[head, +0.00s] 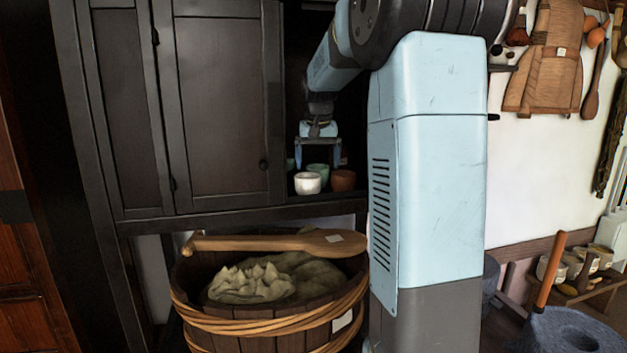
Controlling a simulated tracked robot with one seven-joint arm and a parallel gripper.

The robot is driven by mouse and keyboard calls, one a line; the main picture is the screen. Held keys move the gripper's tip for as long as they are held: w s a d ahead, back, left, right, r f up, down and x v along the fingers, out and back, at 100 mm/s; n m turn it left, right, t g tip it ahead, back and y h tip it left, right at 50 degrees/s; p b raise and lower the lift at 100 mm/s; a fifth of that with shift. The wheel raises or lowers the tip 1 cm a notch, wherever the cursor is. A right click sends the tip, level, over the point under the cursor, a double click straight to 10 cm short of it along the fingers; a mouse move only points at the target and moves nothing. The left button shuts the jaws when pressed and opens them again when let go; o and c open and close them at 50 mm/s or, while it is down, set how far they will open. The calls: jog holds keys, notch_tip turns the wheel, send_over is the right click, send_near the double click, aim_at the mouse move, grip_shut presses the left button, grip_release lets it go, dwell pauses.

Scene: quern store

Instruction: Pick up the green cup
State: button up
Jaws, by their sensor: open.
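The green cup (319,170) stands on a shelf inside the dark cabinet, behind a white cup and next to a brown one. Its lower front is partly hidden by the white cup (307,183). The brown cup (343,180) is to its right. My gripper (318,166) points down over the cups, with its two fingers apart, one to each side of the green cup in the picture. I cannot tell how far the fingers are from the cup in depth. Nothing is held.
The cabinet (220,100) has closed doors left of the open shelf (285,200). A wooden tub (270,343) with a sack and a wooden paddle (265,243) stands below. My blue arm hides the cabinet's right side. A stone quern (570,335) is at lower right.

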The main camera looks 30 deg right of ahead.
jog(key=shift+x, duration=1.75)
jog(key=shift+c, duration=0.3)
jog(key=c, duration=1)
